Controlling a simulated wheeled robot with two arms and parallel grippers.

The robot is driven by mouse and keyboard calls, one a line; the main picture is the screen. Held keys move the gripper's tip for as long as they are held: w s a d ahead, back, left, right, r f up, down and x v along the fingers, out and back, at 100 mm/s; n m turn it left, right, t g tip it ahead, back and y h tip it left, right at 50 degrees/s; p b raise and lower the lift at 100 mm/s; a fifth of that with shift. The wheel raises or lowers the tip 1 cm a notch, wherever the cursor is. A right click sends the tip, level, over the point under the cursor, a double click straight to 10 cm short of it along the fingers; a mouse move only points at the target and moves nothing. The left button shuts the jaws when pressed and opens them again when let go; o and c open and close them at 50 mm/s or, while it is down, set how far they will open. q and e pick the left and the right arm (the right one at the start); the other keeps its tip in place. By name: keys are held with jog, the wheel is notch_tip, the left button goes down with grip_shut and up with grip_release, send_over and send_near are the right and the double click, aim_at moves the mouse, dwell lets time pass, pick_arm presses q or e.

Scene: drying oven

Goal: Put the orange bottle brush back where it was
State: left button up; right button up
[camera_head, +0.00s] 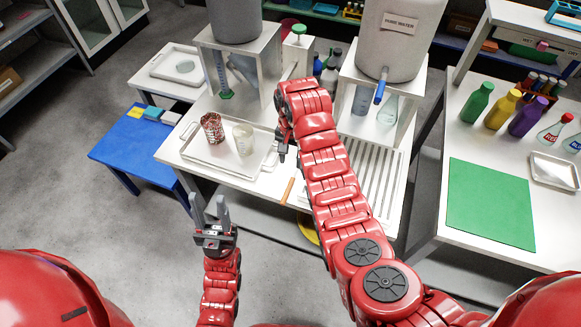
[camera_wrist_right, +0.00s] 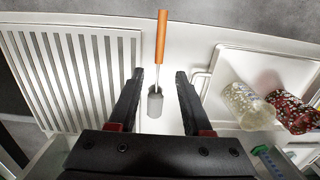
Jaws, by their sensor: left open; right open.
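The orange bottle brush lies on the white table; its orange handle shows in the head view (camera_head: 288,189), close to the table's front edge. In the right wrist view the handle (camera_wrist_right: 161,38) points up and the grey brush head (camera_wrist_right: 155,105) is nearer. My right gripper (camera_head: 284,152) is open above the brush. In its wrist view the two fingers (camera_wrist_right: 160,74) stand on either side of the brush's shaft, apart from it; the height gap is unclear. My left gripper (camera_head: 210,210) is open and empty, in front of the table with its fingers up.
A white tray (camera_head: 188,152) with a red patterned cup (camera_head: 212,128) and a clear beaker (camera_head: 243,139) is left of the brush. A white slatted rack (camera_head: 374,178) is to its right. A stand with a pure-water tank (camera_head: 388,35) rises behind the rack.

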jog(key=shift+r, duration=0.85)
